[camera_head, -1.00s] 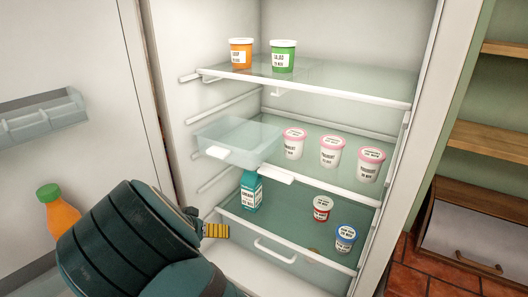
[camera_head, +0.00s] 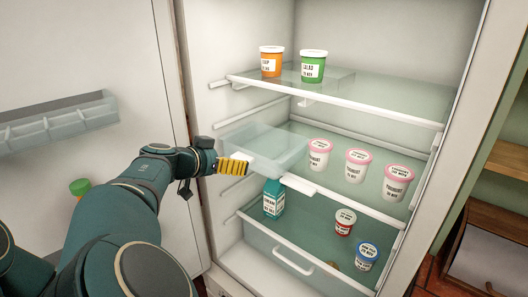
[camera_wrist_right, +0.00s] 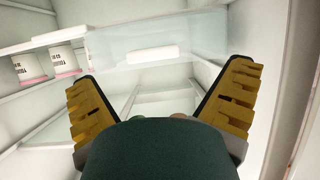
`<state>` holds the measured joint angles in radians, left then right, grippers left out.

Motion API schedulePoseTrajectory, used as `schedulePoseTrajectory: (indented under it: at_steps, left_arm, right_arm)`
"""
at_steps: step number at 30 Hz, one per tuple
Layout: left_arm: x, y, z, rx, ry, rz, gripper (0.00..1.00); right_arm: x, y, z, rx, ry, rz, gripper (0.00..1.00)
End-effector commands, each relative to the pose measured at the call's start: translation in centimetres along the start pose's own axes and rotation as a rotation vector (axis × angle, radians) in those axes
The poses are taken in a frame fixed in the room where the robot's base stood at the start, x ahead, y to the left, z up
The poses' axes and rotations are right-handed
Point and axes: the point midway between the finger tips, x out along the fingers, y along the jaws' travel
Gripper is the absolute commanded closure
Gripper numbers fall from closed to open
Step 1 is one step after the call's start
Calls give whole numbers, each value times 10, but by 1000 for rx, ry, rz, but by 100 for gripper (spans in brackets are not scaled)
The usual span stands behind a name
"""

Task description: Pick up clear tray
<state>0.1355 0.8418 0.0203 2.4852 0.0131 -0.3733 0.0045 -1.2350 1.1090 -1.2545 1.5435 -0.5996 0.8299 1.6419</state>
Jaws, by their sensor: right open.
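The clear tray (camera_head: 268,143) is a see-through box at the left of the fridge's middle shelf, its front jutting past the shelf edge. Its white front handle is partly covered by my right gripper (camera_head: 233,166) in the head view. That gripper's yellow fingers are at the tray's front left. In the right wrist view, the picture is upside down; the gripper (camera_wrist_right: 160,76) is open, with the tray (camera_wrist_right: 200,38) and its white handle (camera_wrist_right: 152,53) ahead between the fingers. I cannot tell whether any finger touches it. My left gripper is not in view.
Pink-lidded yogurt cups (camera_head: 358,168) stand right of the tray. A teal carton (camera_head: 274,199) and two small cups stand below. Orange (camera_head: 271,62) and green (camera_head: 313,66) tubs sit on the top shelf. The open door with its bin (camera_head: 60,122) is at left.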

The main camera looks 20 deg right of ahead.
Motion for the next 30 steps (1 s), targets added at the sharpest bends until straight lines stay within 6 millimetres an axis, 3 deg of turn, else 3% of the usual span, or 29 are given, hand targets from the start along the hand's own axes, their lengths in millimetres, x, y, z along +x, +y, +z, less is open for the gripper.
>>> schedulePoseTrajectory:
  at_steps: [8, 17, 26, 30]
  left_arm:
    - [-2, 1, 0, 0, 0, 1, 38]
    - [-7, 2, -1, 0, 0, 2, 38]
    - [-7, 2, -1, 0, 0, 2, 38]
    - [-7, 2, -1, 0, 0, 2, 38]
  right_arm:
    - [20, 3, 1, -2, -2, 2, 0]
    - [60, 8, 2, -2, -2, 1, 0]
    - [64, 7, 3, -2, -1, -1, 0]
    - [64, 7, 3, -2, -1, -1, 46]
